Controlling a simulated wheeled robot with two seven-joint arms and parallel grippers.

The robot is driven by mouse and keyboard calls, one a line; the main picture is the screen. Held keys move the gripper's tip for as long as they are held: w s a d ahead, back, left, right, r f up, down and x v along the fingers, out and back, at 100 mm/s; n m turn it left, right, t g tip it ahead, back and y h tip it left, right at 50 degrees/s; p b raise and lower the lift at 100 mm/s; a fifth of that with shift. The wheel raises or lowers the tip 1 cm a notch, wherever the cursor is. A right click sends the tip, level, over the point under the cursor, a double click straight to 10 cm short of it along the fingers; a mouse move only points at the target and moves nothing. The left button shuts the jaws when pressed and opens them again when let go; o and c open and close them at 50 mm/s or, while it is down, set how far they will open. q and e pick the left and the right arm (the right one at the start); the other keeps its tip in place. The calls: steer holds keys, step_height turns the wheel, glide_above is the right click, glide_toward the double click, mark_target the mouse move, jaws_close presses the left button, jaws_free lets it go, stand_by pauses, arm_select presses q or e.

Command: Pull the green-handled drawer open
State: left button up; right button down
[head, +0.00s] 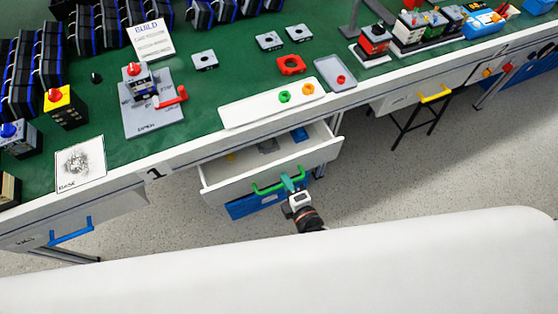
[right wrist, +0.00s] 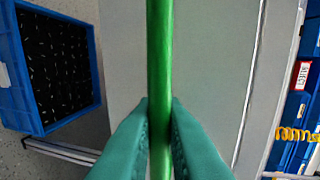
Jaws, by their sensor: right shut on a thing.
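The green handle (head: 278,187) is on the front of a white drawer (head: 318,158) under the workbench. The drawer stands pulled out, and several small items show inside it. My right gripper (head: 291,182) is at the right part of the handle. In the right wrist view the teal fingers (right wrist: 159,125) are shut on the green handle (right wrist: 160,60), one on each side of the bar. My left gripper is in neither view.
The green-topped workbench (head: 225,90) runs above the drawer. A white tray (head: 262,108) lies near its front edge. A blue bin (head: 250,204) is below the drawer. A blue-handled drawer (head: 70,232) is at left, a yellow-handled one (head: 434,94) at right. Grey floor lies right of the drawer.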

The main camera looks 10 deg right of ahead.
steer(key=f+p+v, duration=0.3)
steer(key=f+v, duration=0.1)
steer(key=v, duration=1.4)
steer(key=shift+s, duration=0.55)
steer(key=shift+d, duration=0.15)
steer(key=c, duration=1.8)
jaws_free()
steer(key=b+v, duration=0.1)
steer(key=v, duration=1.1)
